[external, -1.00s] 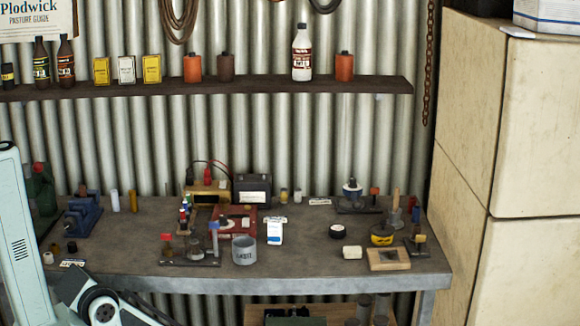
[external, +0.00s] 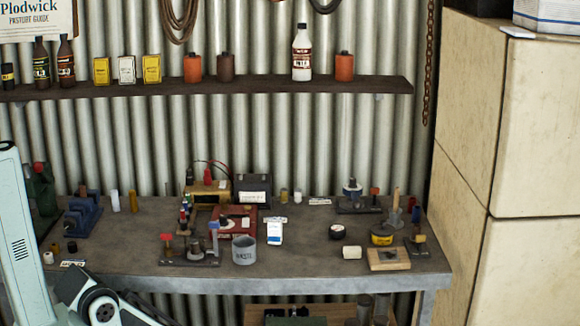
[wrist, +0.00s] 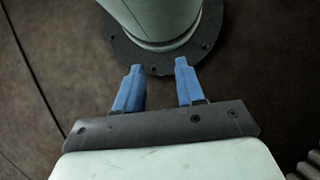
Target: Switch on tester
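I cannot tell which of these is the tester, and no switch is clear at this size. My gripper (wrist: 159,68) shows in the wrist view with its two blue fingers apart and nothing between them. It points down at the floor by my own base, away from the bench. The external view does not show it.
The grey bench (external: 300,260) is crowded. A grey waste cup (external: 244,250), a small rack (external: 190,258) and a white-blue carton (external: 275,233) stand in front of or beside the red device. A shelf (external: 270,88) with bottles and tins hangs above.

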